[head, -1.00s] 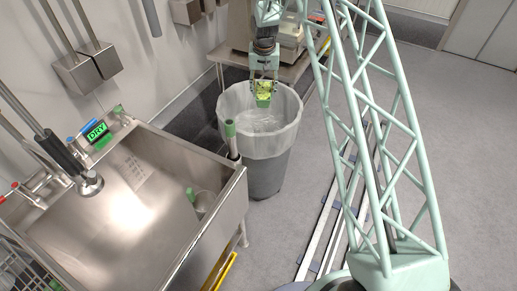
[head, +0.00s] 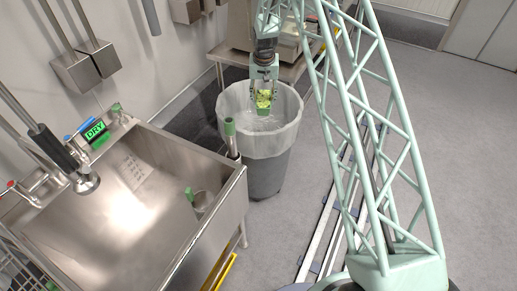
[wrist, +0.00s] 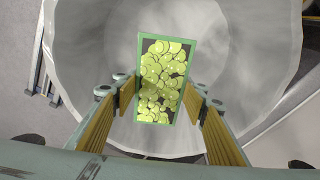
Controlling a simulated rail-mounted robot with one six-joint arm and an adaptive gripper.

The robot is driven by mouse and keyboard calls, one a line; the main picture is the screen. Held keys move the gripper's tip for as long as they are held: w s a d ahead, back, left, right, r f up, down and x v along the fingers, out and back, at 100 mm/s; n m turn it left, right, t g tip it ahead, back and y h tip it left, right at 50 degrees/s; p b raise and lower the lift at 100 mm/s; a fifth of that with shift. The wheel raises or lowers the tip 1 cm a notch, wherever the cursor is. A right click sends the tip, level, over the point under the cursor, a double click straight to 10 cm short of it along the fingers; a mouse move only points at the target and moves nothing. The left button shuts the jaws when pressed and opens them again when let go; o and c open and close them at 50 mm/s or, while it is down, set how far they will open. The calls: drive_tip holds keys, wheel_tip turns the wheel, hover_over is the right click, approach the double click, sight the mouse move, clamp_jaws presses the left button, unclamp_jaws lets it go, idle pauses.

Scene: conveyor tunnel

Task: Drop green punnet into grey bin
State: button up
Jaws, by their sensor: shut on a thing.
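The green punnet (head: 264,103) is a small rectangular tray with a green rim, filled with yellow-green slices; it shows large in the wrist view (wrist: 140,75). My gripper (head: 264,92) is shut on the punnet, with a pad at each of its long sides in the wrist view (wrist: 160,92). The grey bin (head: 268,172) stands on the floor with a pale liner (head: 285,138) folded over its rim. The punnet hangs over the bin's opening, and the wrist view shows the liner walls around it. Its exact height against the rim is hard to tell.
A steel table (head: 290,72) with equipment is behind the bin. Floor rails (head: 335,215) run to the right, with open floor beyond.

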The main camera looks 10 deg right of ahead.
drive_tip(key=o, duration=1.1)
drive_tip(key=shift+c, duration=0.2)
drive_tip(key=shift+r, duration=0.2)
wheel_tip(320, 180, up, 12)
drive_tip(key=s, duration=0.1)
drive_tip(key=shift+s+a+f, duration=0.2)
drive_tip(key=shift+s+f, duration=0.05)
drive_tip(key=shift+s, duration=0.15)
drive_tip(key=shift+r, duration=0.15)
idle(0.4)
